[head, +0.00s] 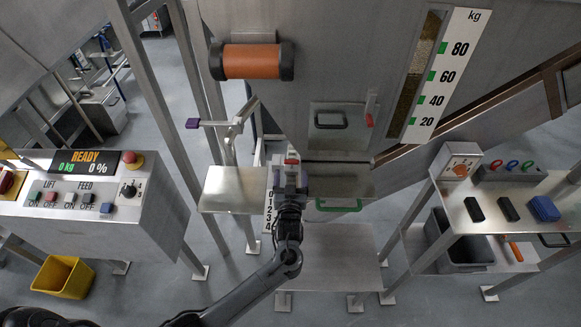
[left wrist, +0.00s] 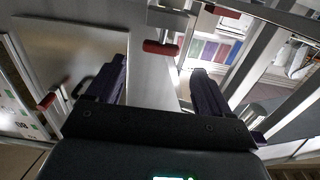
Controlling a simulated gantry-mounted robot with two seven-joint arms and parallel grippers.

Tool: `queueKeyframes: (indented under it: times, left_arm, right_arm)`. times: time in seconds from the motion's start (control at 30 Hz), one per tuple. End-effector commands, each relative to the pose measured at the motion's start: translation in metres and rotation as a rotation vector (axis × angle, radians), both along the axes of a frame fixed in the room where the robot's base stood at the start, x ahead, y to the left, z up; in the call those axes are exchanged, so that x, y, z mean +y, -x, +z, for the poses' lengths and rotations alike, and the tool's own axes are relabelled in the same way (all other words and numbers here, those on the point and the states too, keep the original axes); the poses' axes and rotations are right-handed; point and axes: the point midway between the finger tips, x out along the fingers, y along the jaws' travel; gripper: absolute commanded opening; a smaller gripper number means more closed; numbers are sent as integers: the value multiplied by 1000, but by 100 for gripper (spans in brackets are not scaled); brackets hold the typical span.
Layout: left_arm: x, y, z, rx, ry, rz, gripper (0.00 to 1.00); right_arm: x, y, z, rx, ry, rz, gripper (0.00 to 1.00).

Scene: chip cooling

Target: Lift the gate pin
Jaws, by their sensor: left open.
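A small red-handled part, which looks like the gate pin (head: 292,159), is by the top of the numbered scale below the hopper. In the left wrist view a red crossbar handle on a grey bracket (left wrist: 161,47) lies ahead of and between my fingertips, apart from them. My left gripper (head: 291,177) is open and empty, just in front of the red part; its two purple-dark fingers show in the left wrist view (left wrist: 159,68). The gripper partly covers the scale. My right gripper is not in view.
The steel hopper has a second red-tipped lever (head: 369,119) and a black-handled hatch (head: 331,119). A green handle (head: 338,205) is right of my gripper. A control console (head: 90,205) stands left, a tool table (head: 475,225) right. A low steel platform (head: 340,255) is bare.

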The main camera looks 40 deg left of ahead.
Motion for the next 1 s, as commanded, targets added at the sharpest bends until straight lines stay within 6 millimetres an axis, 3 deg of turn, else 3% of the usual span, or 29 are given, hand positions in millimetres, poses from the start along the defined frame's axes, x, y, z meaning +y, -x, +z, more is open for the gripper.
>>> queueKeyframes:
  times: [0.3, 0.77, 1.0]
  left_arm:
    - [25, -33, 0, -1, -1, -1, 81]
    - [31, -40, 0, 0, 1, 0, 81]
    - [31, -40, 0, 0, 1, -1, 46]
  right_arm:
    - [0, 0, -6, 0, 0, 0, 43]
    - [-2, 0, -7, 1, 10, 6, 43]
    - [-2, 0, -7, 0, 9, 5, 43]
